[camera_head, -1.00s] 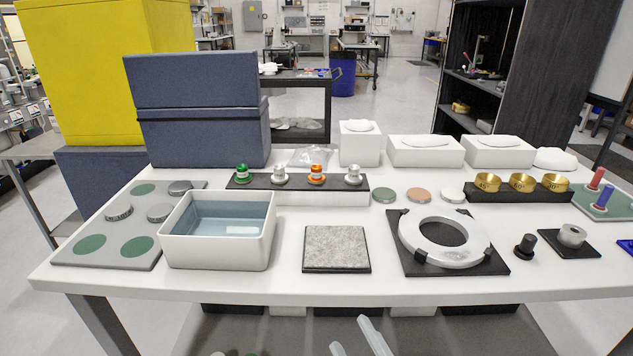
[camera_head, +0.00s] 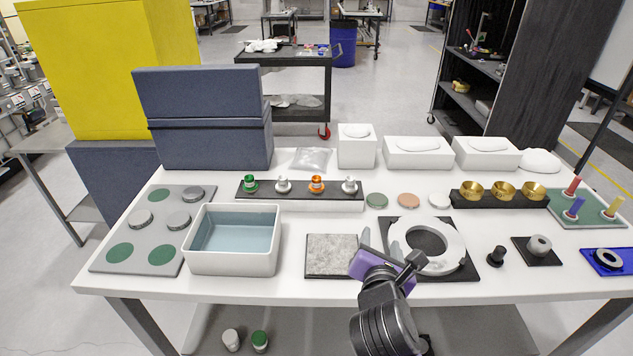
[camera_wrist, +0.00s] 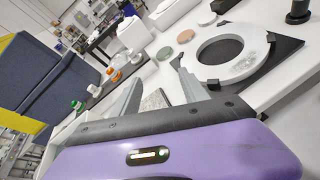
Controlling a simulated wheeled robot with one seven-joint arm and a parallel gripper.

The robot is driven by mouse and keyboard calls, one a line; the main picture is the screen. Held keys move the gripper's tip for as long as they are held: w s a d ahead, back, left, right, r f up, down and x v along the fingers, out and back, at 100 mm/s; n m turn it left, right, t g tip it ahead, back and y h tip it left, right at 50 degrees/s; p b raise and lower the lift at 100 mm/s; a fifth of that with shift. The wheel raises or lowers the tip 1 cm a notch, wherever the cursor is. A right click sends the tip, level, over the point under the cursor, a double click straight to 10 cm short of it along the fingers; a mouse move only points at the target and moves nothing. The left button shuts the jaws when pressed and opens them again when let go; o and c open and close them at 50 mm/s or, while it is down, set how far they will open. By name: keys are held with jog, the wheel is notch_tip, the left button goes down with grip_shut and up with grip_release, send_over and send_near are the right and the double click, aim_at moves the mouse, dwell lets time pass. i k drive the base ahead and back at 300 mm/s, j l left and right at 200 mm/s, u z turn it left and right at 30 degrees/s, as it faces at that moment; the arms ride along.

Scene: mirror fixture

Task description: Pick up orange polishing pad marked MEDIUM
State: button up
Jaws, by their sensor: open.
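A flat orange-tan disc (camera_head: 408,200) lies on the white table between a green disc (camera_head: 377,200) and a white disc (camera_head: 439,201). No marking on it is readable. It also shows in the wrist view (camera_wrist: 186,37), beyond my fingers. My gripper (camera_head: 390,248) is open, with a purple body, over the front of the table between the grey stone tile (camera_head: 325,252) and the white ring (camera_head: 453,258). The disc is farther back, apart from it. In the wrist view the space between my fingers (camera_wrist: 160,77) holds nothing.
A black rack (camera_head: 300,196) with several knobs stands left of the discs. A black block with brass cups (camera_head: 504,191) is to their right, and white boxes (camera_head: 418,152) stand behind. A grey-white bin (camera_head: 232,262) is at the left front.

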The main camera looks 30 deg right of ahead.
aim_at(315, 187)
jog(key=i, duration=1)
